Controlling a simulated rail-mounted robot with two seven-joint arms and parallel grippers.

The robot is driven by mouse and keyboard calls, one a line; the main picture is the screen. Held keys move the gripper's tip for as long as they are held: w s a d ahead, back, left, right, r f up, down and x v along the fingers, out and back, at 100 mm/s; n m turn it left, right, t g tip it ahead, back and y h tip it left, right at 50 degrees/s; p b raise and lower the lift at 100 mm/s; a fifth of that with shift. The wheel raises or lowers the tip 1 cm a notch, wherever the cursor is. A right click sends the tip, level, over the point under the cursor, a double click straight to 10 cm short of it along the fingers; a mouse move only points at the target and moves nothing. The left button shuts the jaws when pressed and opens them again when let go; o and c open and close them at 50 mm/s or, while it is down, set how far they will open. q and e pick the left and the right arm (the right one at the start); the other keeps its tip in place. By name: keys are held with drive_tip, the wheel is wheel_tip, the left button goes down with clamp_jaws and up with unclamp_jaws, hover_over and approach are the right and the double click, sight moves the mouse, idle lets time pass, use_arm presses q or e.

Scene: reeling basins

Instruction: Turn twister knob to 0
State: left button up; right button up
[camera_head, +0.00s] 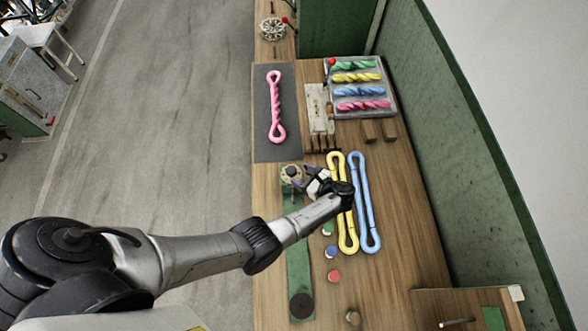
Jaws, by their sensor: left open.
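A dark round knob (292,171) sits on a pale square plate at the far end of a long green base (299,265) on the wooden bench (400,215). Its pointer and scale marks are too small to read. My left arm comes in from the left, and my left gripper (306,180) is open just right of the knob. Its fingers point towards the knob, and I cannot tell whether they touch it. The wrist hides part of the green base. My right gripper is not in view.
Yellow (347,230) and blue (368,215) loops lie right of the gripper. A pink twisted skein (276,110) lies on a dark mat. A tray (390,98) holds several colored skeins. Small colored pegs, including a red one (334,276), stand near the base.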

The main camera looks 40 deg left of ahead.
use_arm(q)
drive_tip(key=v, duration=0.8)
drive_tip(key=shift+p, duration=0.35)
